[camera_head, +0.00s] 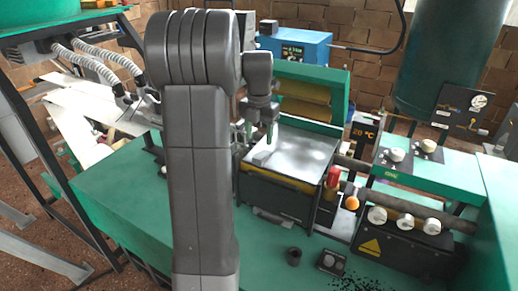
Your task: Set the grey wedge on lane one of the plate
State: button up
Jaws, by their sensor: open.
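The plate (312,152) is a shiny pale metal top on a dark box with a yellow band, in the middle of the head view. A small grey block, which looks like the grey wedge (262,158), lies at the plate's left side near its front edge. My gripper (260,142) is open, with its greenish fingers pointing down just above the block. Nothing shows between the fingers. I cannot make out lane marks on the plate, and my arm hides what lies to its left.
A red-topped cylinder (332,178) and an orange ball (352,203) stand right of the plate. A dark box with white knobs (404,240) is at the right. A small black cup (294,256) stands in front. The green bench (112,195) is clear at left.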

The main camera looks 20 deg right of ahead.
aim_at(259, 156)
jog(key=shift+r, duration=2.35)
jog(key=shift+f, duration=0.15)
notch_tip(259, 156, down, 12)
jog(key=shift+r+p, duration=0.25)
jog(key=shift+p, duration=0.2)
notch_tip(259, 156, up, 3)
jog(key=shift+f, duration=0.15)
jog(key=shift+r, duration=0.2)
